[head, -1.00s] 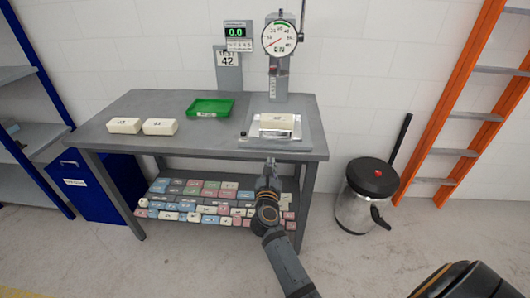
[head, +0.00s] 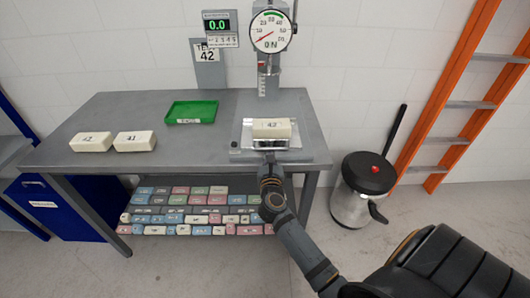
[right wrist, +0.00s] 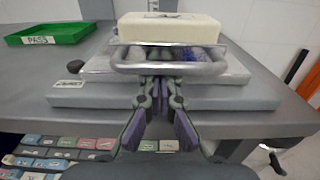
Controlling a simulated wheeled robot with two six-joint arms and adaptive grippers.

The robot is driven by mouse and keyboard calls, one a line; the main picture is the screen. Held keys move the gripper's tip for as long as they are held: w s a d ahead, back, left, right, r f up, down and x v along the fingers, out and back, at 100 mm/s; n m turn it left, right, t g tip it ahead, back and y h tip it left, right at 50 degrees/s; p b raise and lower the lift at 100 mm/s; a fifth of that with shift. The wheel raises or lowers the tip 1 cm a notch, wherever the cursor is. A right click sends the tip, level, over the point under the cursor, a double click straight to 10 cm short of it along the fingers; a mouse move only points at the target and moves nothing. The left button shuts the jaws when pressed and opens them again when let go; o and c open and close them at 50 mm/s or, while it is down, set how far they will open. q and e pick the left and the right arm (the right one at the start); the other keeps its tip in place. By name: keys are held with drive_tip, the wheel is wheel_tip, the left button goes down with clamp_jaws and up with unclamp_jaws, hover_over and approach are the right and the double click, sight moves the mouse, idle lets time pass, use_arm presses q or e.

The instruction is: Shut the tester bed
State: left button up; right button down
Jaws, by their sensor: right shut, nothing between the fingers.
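The tester stands at the back of the grey table, with a round dial (head: 270,31) above its grey base (head: 310,157). Its bed (head: 247,137) is a pale metal plate with a bar handle (right wrist: 170,67) along the front. A cream foam block (head: 272,128) lies on the bed; it also shows in the right wrist view (right wrist: 168,29). My right gripper (head: 268,158) is shut and empty at the front of the bed. In the right wrist view its fingertips (right wrist: 156,82) are just under the handle; I cannot tell whether they touch it. My left gripper is out of view.
Two cream blocks (head: 91,142) (head: 135,141) and a green tray (head: 192,112) are on the table's left part. A display reading 0.0 (head: 219,27) stands above a "TEST 42" sign (head: 208,54). Coloured blocks (head: 195,210) fill the shelf below. A bin (head: 362,188) stands right.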

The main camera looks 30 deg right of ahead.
sight(269, 143)
drive_tip(key=shift+s+r, duration=0.1)
drive_tip(key=shift+s, duration=0.1)
drive_tip(key=x, duration=0.5)
drive_tip(key=shift+w, duration=0.1)
